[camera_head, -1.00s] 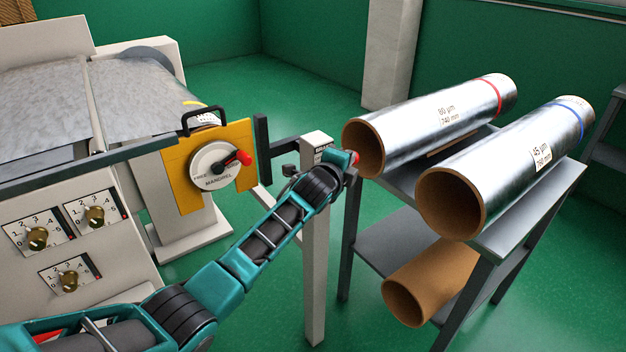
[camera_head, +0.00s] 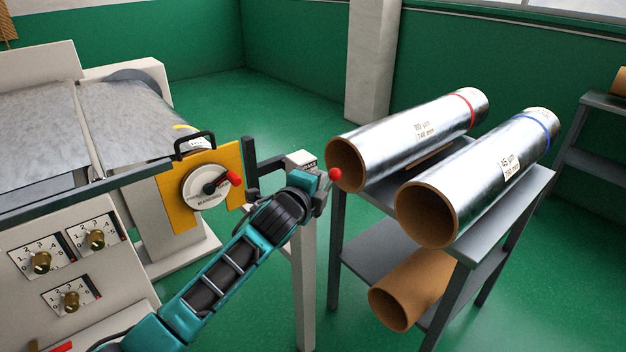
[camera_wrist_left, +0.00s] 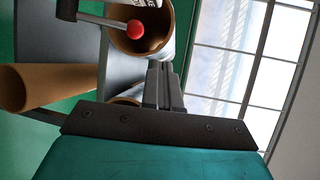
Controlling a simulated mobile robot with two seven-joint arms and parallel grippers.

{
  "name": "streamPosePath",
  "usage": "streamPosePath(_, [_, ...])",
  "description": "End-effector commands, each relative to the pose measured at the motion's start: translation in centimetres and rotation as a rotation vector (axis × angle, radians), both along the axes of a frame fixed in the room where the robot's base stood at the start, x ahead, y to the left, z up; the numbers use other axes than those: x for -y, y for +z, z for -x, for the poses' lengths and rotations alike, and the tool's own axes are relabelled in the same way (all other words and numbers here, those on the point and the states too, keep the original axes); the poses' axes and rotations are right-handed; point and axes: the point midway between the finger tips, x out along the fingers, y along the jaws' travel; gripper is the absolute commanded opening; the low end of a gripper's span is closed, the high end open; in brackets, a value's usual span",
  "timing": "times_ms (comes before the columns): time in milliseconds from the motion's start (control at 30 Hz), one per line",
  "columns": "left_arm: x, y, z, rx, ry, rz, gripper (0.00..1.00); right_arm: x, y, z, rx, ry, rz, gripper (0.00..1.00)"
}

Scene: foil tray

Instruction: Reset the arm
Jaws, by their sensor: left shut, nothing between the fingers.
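My left gripper (camera_head: 324,180) is at the top of a pale post (camera_head: 307,265), its small fingers partly hidden in the head view. In the left wrist view its fingers (camera_wrist_left: 163,72) are together and empty. A red ball knob (camera_head: 334,174) on a lever shows just beside the fingertips in the head view. In the wrist view the knob (camera_wrist_left: 135,29) lies beyond and left of the fingertips, with a visible gap in the picture. My left forearm reaches up from the bottom of the head view. My right gripper is not in view.
A foil roll with a red band (camera_head: 410,135) and one with a blue band (camera_head: 480,178) lie on a grey rack (camera_head: 520,190), right of the gripper. A brown tube (camera_head: 408,292) lies below. A machine with a yellow plate (camera_head: 175,195) and mandrel dial (camera_head: 208,188) stands left.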

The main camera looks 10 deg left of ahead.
Motion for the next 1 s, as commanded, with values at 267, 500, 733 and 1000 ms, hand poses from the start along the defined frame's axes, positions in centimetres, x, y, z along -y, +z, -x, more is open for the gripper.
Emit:
streamPosePath(267, [-0.3, 1.1, 2.2, 0.000, -0.001, 0.000, 0.00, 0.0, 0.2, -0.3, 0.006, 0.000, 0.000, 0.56])
streamPosePath(500, [-0.2, -3.2, 5.5, -0.095, 0.019, 0.174, 0.00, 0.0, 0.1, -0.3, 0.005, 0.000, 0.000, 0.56])
streamPosePath(733, [-0.9, -12.6, 14.4, -0.326, 0.148, 0.657, 0.00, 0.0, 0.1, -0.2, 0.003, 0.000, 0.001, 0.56])
streamPosePath(1000, [-3.1, -20.0, 26.5, -0.532, 0.419, 1.181, 0.00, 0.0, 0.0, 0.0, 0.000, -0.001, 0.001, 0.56])
